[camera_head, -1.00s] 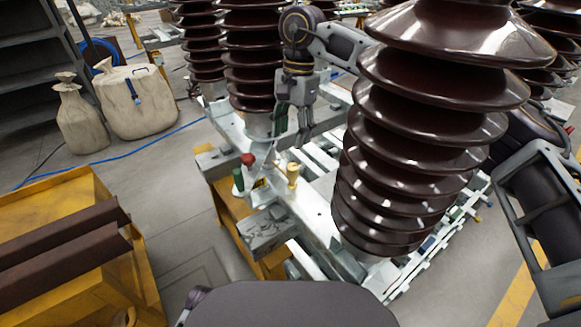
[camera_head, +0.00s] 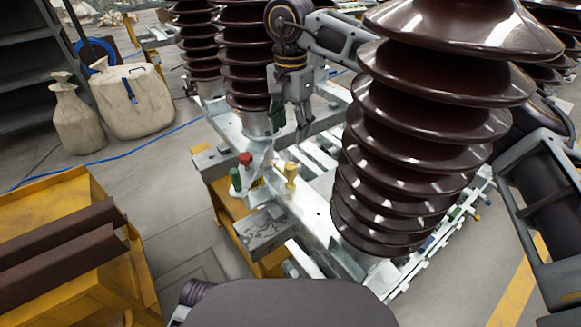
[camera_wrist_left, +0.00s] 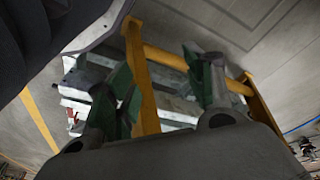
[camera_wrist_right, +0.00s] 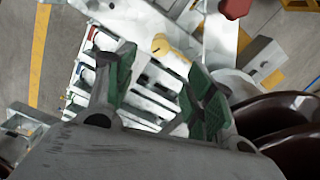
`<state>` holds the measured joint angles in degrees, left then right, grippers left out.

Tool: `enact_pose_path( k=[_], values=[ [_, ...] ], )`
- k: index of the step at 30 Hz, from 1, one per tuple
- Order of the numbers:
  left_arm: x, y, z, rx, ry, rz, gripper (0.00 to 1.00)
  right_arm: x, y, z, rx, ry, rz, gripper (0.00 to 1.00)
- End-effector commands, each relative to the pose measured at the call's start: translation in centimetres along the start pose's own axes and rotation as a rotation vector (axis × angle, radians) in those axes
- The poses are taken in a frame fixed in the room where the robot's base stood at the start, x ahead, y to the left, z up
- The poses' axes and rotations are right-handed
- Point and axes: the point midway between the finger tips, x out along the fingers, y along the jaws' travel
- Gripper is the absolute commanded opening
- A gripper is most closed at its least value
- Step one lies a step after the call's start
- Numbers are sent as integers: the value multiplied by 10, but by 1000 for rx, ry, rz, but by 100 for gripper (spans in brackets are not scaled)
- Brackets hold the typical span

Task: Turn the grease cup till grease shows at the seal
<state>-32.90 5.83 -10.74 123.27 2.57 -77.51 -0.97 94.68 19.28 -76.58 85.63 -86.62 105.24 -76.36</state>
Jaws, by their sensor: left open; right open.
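A small yellow cup-shaped piece (camera_head: 291,174), which looks like the grease cup, stands upright on the pale metal frame (camera_head: 316,208). My right gripper (camera_head: 290,122) points down above and behind it, apart from it, with open, empty jaws. In the right wrist view the yellow cup (camera_wrist_right: 164,45) shows beyond the gap between the green-padded fingers (camera_wrist_right: 160,78). I cannot make out the seal or any grease. My left gripper (camera_wrist_left: 160,78) is open and empty in the left wrist view, over yellow bars; I cannot see it in the head view.
A red knob (camera_head: 245,159) and a green cylinder (camera_head: 236,179) stand left of the cup. A large brown ribbed insulator (camera_head: 405,150) rises close on the right. A yellow cart (camera_head: 75,245) with brown beams is at left. Sacks (camera_head: 133,100) stand on the floor behind.

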Motion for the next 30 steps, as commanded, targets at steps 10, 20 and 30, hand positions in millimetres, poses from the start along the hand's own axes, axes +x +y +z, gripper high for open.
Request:
enact_pose_path(
  k=[10,20,30],
  values=[
    [-14,3,-10,2,41,9,53,23,0,0,0,0,0,53],
    [-32,10,-10,6,69,22,53,43,0,0,1,-1,0,53],
    [-40,15,-21,10,135,42,53,65,0,0,1,-1,0,53]
  ],
)
